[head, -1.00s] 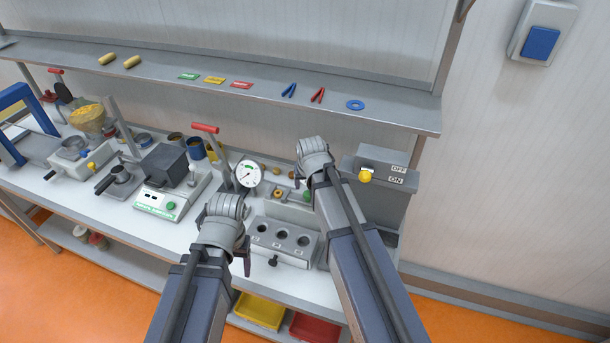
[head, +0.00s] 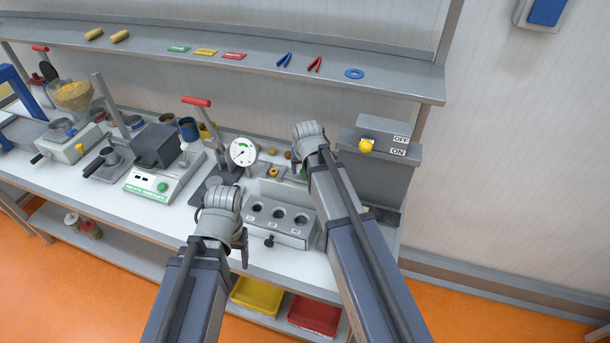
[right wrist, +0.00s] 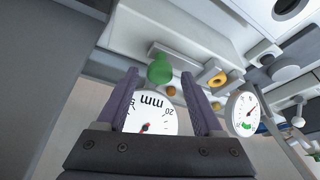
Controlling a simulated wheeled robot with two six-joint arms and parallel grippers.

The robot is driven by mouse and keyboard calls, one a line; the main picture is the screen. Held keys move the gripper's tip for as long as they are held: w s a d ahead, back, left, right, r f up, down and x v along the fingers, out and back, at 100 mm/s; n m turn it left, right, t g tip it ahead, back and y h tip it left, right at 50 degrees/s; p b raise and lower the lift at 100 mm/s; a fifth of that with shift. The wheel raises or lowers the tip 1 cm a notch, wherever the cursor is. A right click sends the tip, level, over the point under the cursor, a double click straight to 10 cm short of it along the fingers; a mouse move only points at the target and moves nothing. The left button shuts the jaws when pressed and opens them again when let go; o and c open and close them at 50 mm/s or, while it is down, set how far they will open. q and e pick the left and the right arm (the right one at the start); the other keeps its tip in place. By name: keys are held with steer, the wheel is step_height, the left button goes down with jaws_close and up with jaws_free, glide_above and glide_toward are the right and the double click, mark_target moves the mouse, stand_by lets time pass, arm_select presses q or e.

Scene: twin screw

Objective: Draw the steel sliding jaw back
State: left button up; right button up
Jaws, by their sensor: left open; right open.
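I cannot surely pick out the steel sliding jaw; a pale grey bar (right wrist: 178,62) in the right wrist view may belong to it. A white dial marked mm (right wrist: 150,118) shows partly between the fingers of my right gripper (right wrist: 160,92), which is open with nothing visibly held. My left gripper (head: 241,243) is open near the front left of a grey block with three holes (head: 282,222). Its fingers are partly hidden by my wrist.
A green knob (right wrist: 160,68) and brass-coloured rings lie beyond my right fingers. A round dial gauge (head: 242,152) and red-handled lever press (head: 196,101) stand left. A grey switch box with a yellow knob (head: 366,146) stands right. A shelf (head: 392,82) overhangs the back.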

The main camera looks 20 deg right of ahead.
steer(key=shift+f, duration=0.1)
steer(key=shift+c, duration=0.3)
jaws_close()
stand_by(1.1)
